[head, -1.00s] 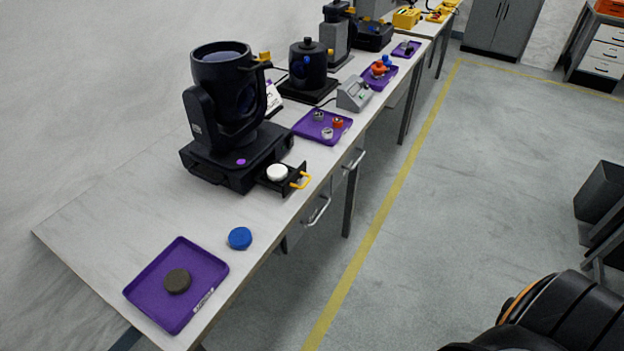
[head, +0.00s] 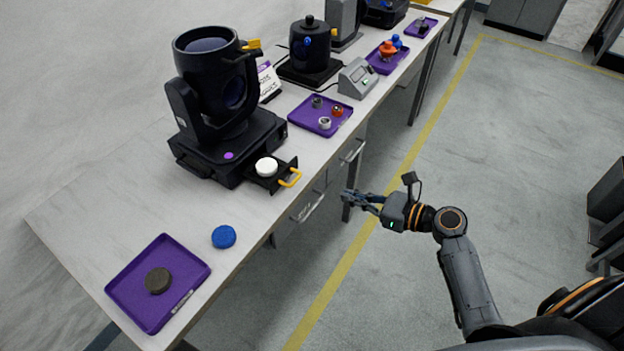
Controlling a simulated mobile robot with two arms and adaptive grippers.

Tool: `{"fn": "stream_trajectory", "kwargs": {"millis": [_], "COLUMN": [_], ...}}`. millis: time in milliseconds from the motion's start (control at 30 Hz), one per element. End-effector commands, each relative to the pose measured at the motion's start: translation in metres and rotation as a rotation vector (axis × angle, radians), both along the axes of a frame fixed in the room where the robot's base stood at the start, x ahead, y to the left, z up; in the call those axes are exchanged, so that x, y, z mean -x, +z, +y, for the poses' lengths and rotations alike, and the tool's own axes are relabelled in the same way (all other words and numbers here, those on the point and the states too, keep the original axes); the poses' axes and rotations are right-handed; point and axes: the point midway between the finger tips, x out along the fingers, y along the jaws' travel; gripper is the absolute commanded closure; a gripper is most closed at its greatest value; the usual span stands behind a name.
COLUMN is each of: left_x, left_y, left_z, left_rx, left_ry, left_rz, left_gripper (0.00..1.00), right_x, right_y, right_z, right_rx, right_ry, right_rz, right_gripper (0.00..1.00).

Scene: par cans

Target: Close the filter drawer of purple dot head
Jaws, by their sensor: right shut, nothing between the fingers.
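The moving head with the purple dot (head: 222,110) stands on the bench with its black lamp barrel upright. Its purple dot (head: 228,156) is on the front of the base. Its filter drawer (head: 271,175) sticks out from the base toward the bench's front edge. A white round filter (head: 266,167) lies in the drawer, and a yellow handle (head: 291,178) is on its end. My right gripper (head: 346,195) is shut and empty, off the bench's front edge, to the right of the handle and apart from it. My left gripper is out of view.
A purple tray (head: 133,314) holding a dark disc and a loose blue disc (head: 223,237) are at the near left. Another purple tray (head: 305,121) with small parts and a grey box (head: 358,79) stand beyond the drawer. Bench drawer handles (head: 311,208) protrude below the edge.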

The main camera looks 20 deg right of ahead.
Motion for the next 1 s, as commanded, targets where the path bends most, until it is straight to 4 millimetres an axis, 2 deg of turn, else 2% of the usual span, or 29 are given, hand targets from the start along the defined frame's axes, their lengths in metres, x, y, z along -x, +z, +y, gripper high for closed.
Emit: {"fn": "stream_trajectory", "kwargs": {"millis": [200, 500, 700, 1000], "left_x": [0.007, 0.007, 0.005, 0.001], "left_y": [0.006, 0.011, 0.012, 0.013], "left_z": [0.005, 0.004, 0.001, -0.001], "left_rx": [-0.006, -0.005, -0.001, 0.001], "left_ry": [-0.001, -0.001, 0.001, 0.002], "left_rz": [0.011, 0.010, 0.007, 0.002], "left_gripper": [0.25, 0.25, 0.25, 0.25], "right_x": [-0.033, -0.078, -0.094, -0.097], "right_y": [-0.007, -0.022, -0.028, -0.030], "right_z": [0.027, 0.064, 0.077, 0.080], "right_rx": [-0.001, 0.002, 0.005, 0.006], "right_ry": [0.001, -0.001, -0.001, -0.001], "right_rz": [-0.002, 0.000, 0.000, 0.000], "right_gripper": [1.00, 1.00, 1.00, 1.00]}}
